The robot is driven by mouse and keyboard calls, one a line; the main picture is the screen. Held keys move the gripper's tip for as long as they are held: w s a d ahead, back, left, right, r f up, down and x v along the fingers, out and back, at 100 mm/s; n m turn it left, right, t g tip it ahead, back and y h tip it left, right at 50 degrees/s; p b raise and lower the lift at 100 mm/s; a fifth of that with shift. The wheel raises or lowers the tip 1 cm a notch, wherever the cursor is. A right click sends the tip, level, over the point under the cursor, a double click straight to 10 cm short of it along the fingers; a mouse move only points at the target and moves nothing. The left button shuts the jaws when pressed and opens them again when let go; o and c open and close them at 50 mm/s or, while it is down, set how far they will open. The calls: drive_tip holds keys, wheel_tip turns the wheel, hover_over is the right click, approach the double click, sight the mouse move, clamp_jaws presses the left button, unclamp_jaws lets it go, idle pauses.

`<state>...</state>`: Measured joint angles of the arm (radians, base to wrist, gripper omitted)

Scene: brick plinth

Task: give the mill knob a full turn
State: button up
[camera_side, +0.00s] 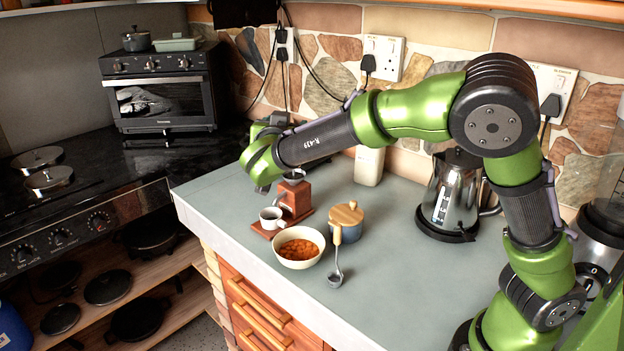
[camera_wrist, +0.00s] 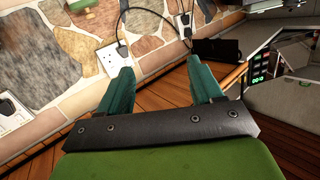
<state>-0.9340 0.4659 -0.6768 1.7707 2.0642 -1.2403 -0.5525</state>
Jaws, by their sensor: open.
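The mill (camera_side: 296,196) is a small red-brown wooden box on a wider wooden base, with a dark metal cup on top. It stands near the left part of the counter. I cannot clearly pick out its knob; a crank may be hidden by my gripper. My green gripper (camera_side: 262,186) is just left of and above the mill in the side view, apparently apart from it. In the wrist view, my two teal fingers (camera_wrist: 160,68) are spread with nothing between them. The mill does not show in that view.
A white cup (camera_side: 270,218) stands against the mill's left side. A bowl of orange-brown food (camera_side: 299,247), a wooden-lidded blue jar (camera_side: 346,221) and a ladle (camera_side: 336,275) are close in front. A metal kettle (camera_side: 452,195) stands right. The counter's front middle is clear.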

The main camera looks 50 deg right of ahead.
drive_tip(key=w+d+f+m+y, duration=0.1)
drive_tip(key=d+f+m+y, duration=1)
drive_tip(key=s+d+r+m+t+y, duration=0.25)
drive_tip(key=r+m+t, duration=0.2)
drive_tip(key=r, duration=0.25)
drive_tip(key=s+d+r+m+t+y, duration=0.1)
drive_tip(key=s+r+m+t+y, duration=0.25)
drive_tip(key=r+m, duration=0.3)
approach(294, 171)
drive_tip(key=s+d+r, duration=0.2)
drive_tip(key=s+r, duration=0.1)
drive_tip(key=s, duration=0.1)
drive_tip(key=shift+n+g+y, duration=0.3)
drive_tip(key=shift+g, duration=0.1)
drive_tip(key=x, duration=1.6)
drive_tip(key=shift+w+a+r, duration=0.15)
drive_tip(key=shift+w+r, duration=0.05)
